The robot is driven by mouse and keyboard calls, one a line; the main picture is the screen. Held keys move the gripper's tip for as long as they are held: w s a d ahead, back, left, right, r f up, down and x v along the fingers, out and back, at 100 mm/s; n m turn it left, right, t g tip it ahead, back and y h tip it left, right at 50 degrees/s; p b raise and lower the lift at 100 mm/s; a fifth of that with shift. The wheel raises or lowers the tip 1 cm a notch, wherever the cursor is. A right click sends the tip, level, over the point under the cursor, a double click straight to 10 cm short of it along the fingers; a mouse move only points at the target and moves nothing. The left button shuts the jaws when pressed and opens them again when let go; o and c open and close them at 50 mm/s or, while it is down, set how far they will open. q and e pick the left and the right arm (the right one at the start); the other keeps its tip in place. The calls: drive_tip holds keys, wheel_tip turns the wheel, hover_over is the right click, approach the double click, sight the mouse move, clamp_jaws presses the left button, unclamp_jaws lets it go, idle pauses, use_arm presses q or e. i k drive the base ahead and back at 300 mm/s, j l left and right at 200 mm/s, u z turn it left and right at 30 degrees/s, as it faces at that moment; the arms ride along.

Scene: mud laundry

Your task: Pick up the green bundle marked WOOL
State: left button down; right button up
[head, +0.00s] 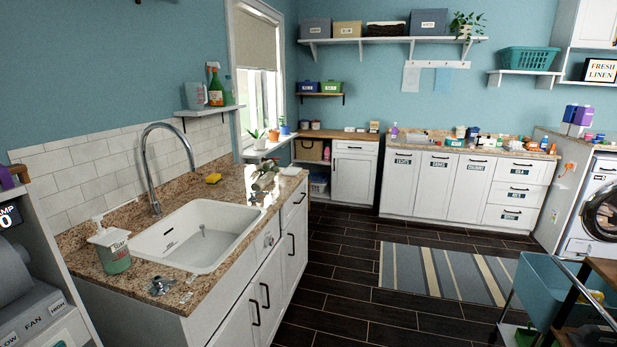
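I cannot make out a WOOL mark anywhere in the head view. A dull green-grey item (265,180), perhaps a bundle, lies at the far end of the sink counter; its shape is unclear. A small green box (331,87) with an unreadable label sits on the wooden wall shelf. Neither of my grippers is in view.
The granite counter (110,285) holds a white sink (190,240), tall faucet, yellow sponge (213,178) and green soap bottle (116,258). A striped rug (410,268) lies on open dark floor. A blue cart (550,290) stands at right. The back counter is cluttered.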

sight(269, 165)
drive_tip(key=i+l+u, duration=0.3)
drive_tip(key=i+l, duration=0.15)
drive_tip(key=l, duration=0.15)
drive_tip(key=i+l+u, duration=0.1)
drive_tip(key=i+l, duration=0.15)
drive_tip(key=i+l+u, duration=0.15)
drive_tip(key=l, duration=0.25)
drive_tip(key=i+l+u, duration=0.15)
drive_tip(key=l, duration=0.25)
drive_tip(key=i+l+u, duration=0.15)
drive_tip(key=l, duration=0.2)
drive_tip(key=i+l+u, duration=0.1)
drive_tip(key=l, duration=0.35)
drive_tip(key=i, duration=0.1)
